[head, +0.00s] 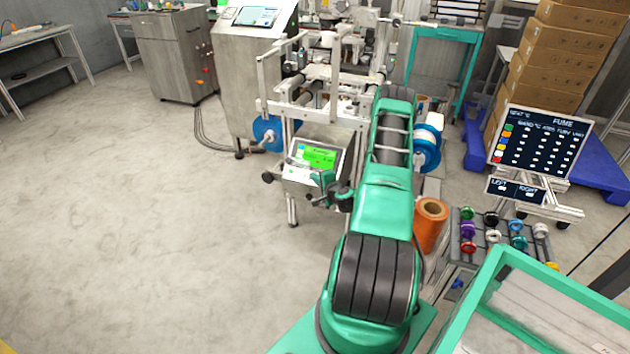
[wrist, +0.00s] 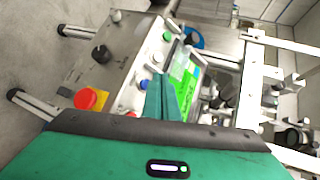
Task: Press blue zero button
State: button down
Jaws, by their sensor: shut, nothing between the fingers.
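The control panel (head: 312,165) with a lit green screen (head: 319,157) stands on the machine's front, just beyond my gripper (head: 326,184). In the wrist view the panel (wrist: 125,75) is tilted, and its green screen (wrist: 186,72) lies partly behind my fingers. A small blue button (wrist: 142,84) shows on the panel face, just left of the closed teal fingertips (wrist: 161,84). I cannot read its label or tell whether the fingers touch it. My gripper is shut and empty.
A red emergency button (wrist: 90,98) on a yellow base and a black knob (wrist: 101,54) sit on the panel. A blue reel (head: 268,133) hangs left of it. An orange reel (head: 431,222) and a spool rack (head: 487,238) stand right. The floor at left is clear.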

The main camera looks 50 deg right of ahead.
jog(key=a+r, duration=0.1)
jog(key=s+a+r, duration=0.1)
jog(key=a+r, duration=0.1)
jog(key=shift+s+r, duration=0.15)
jog(key=shift+r, duration=0.05)
dwell(1.0)
jog(key=w+a+r+n+y, duration=0.5)
jog(key=a+r+n, duration=0.3)
jog(key=a+r, duration=0.15)
jog(key=s+a+r+n+g+y, duration=0.2)
jog(key=s+a+r+n+g, duration=0.25)
jog(key=a+r+n, duration=0.35)
jog(key=s+a+r+g, duration=0.3)
jog(key=s+a+r, duration=0.1)
jog(key=s, duration=0.7)
jog(key=s+a+r+g+h, duration=0.1)
jog(key=s+a+r+g, duration=0.1)
jog(key=s+r, duration=0.5)
jog(key=s+a+r+g, duration=0.3)
jog(key=s+a+r, duration=0.2)
jog(key=s, duration=1.2)
jog(key=shift+a+r+g+h, duration=0.3)
jog(key=shift+r+g+h, duration=0.1)
jog(key=shift+r, duration=0.25)
